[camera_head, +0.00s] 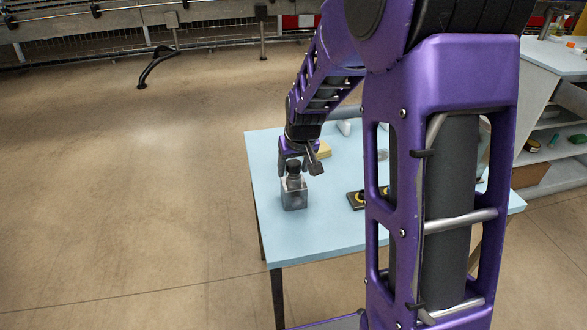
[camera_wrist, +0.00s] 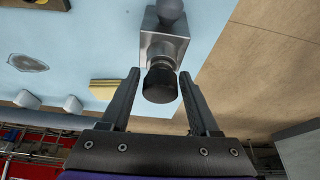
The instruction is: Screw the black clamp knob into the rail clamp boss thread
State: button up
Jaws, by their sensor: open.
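The black clamp knob (camera_wrist: 160,86) is a ribbed dark cylinder at the boss end of the grey metal rail clamp (camera_wrist: 165,47). In the head view the knob (camera_head: 293,168) is on top of the clamp block (camera_head: 294,195), which stands on the blue table. A short round neck shows between knob and block; how far the thread is engaged is hidden. My gripper (camera_wrist: 159,74) is open, with one finger on each side of the knob and visible gaps to both.
The light blue table (camera_head: 330,235) has free room in front of the clamp. A yellow block (camera_wrist: 104,89) and white pieces (camera_wrist: 72,103) lie near the gripper. A black tray with yellow parts (camera_head: 356,201) is to the right. My arm hides much of the table's right side.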

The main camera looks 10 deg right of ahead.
jog(key=c, duration=0.7)
jog(key=shift+m+h, duration=0.4)
jog(key=shift+m, duration=0.4)
jog(key=shift+c, duration=0.3)
jog(key=shift+a+m+p, duration=0.1)
jog(key=shift+m+p, duration=0.25)
jog(key=shift+m, duration=0.15)
jog(key=shift+m+h, duration=0.3)
jog(key=shift+m, duration=0.1)
jog(key=shift+m+h, duration=0.3)
jog(key=shift+m, duration=0.6)
